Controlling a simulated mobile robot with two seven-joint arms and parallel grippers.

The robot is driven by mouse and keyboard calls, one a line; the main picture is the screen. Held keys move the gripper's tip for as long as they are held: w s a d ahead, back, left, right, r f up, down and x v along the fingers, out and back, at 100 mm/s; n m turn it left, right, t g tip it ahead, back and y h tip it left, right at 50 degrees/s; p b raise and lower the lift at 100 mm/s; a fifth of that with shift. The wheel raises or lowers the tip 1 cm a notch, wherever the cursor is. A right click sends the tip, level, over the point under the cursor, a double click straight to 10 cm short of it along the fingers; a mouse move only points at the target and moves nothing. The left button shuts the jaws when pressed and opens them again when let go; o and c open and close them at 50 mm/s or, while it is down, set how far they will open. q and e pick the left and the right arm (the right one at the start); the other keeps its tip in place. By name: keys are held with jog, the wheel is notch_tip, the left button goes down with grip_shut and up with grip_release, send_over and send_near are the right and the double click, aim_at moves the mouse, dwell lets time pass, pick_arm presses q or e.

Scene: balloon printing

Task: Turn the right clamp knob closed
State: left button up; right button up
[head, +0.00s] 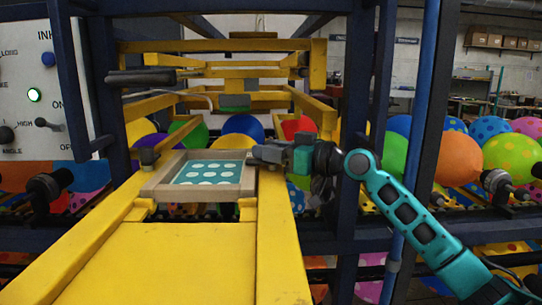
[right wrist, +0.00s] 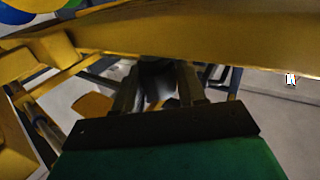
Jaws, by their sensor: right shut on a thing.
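The screen frame (head: 205,190), a wooden frame with a teal mesh and pale ovals, lies on the yellow press. My right gripper (head: 262,152) reaches in from the right to the frame's right rear corner. It is shut on a dark grey knob, which I take for the right clamp knob. In the right wrist view the fingers (right wrist: 158,92) stand on both sides of this knob (right wrist: 157,82), blurred and in shadow. The fingers mostly cover the knob in the head view. A dark knob (head: 147,157) shows at the frame's left side. My left gripper is not in view.
Yellow press rails (head: 275,235) run along both sides, with dark blue posts (head: 355,130) outside them. A control panel (head: 40,90) with a lit green button stands at the left. Several coloured balloons (head: 458,158) are behind and to the right.

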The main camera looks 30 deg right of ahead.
jog(key=o, duration=0.8)
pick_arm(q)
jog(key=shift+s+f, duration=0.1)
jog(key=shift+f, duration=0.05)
pick_arm(e)
jog(key=shift+o, duration=0.8)
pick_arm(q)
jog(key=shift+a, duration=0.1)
pick_arm(e)
jog(key=shift+s, duration=0.1)
jog(key=shift+s+d+f, duration=0.1)
jog(key=shift+s+d, duration=0.1)
jog(key=shift+s, duration=0.1)
pick_arm(q)
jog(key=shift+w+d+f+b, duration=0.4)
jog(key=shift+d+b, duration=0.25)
jog(key=shift+b, duration=0.9)
pick_arm(e)
jog(key=v, duration=1.2)
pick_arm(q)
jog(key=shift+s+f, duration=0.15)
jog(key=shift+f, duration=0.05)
